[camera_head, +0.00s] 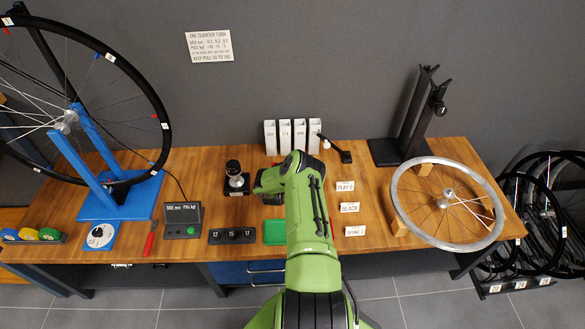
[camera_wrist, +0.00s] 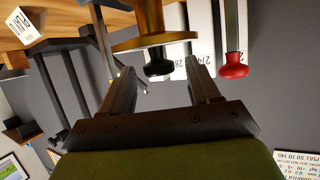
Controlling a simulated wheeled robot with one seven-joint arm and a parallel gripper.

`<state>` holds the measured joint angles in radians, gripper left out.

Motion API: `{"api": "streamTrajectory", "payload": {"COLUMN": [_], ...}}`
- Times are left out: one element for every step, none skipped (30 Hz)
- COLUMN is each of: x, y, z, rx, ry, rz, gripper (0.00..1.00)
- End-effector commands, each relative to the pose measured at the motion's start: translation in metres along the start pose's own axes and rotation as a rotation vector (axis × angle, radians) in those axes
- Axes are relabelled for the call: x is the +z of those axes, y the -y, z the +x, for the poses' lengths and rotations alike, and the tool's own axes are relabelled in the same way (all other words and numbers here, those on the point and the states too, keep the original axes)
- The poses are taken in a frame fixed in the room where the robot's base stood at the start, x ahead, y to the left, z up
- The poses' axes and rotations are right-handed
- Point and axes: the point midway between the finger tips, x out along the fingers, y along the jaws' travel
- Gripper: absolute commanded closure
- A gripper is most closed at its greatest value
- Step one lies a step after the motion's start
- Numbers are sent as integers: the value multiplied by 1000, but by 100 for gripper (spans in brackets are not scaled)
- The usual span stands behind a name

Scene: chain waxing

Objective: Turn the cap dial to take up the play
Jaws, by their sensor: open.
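A small stand with a black round cap (camera_head: 232,167) over a silver body stands on the bench, just left of my gripper (camera_head: 258,185) in the head view. In the wrist view, which is turned upside down, my gripper (camera_wrist: 159,78) is open. I cannot tell whether the knob touches a finger. A white dial (camera_head: 101,235) on a blue base sits at the bench's front left. I see nothing held.
White boxes (camera_head: 285,136) stand at the back wall. A red knob (camera_wrist: 233,67) on a grey stem is right of the fingers in the wrist view. A black stand (camera_head: 415,115) and a wheel rim (camera_head: 405,215) are at right. A blue truing stand (camera_head: 85,160) is at left.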

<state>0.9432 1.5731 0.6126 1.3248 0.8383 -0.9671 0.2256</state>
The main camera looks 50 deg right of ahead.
Motion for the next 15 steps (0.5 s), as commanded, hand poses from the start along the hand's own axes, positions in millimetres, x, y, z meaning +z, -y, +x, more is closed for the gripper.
{"api": "streamTrajectory", "payload": {"x": [0, 0, 0, 0, 0, -1, -2, -3, -3, -4, -4, -4, -4, -4, -5], "y": [0, 0, 0, 0, 0, 0, 1, 1, 1, 1, 1, 1, 1, 1, 2], "z": [0, 0, -2, -5, -8, -15, -22, -30, -39, -47, -54, -64, -70, -77, -86], "rx": [0, 0, 0, 0, 0, 1, -1, -3, -2, -2, -3, -3, -2, -2, -5], "ry": [0, 1, 1, 2, 3, 5, 5, 6, 7, 7, 7, 7, 7, 7, 6], "rz": [0, 0, 0, -1, -2, -2, -3, -4, -4, -3, -3, -3, -3, -4, -4], "gripper": [39, 39, 39, 39, 39, 39, 39, 39, 39, 39, 39, 39, 39, 39, 39]}}
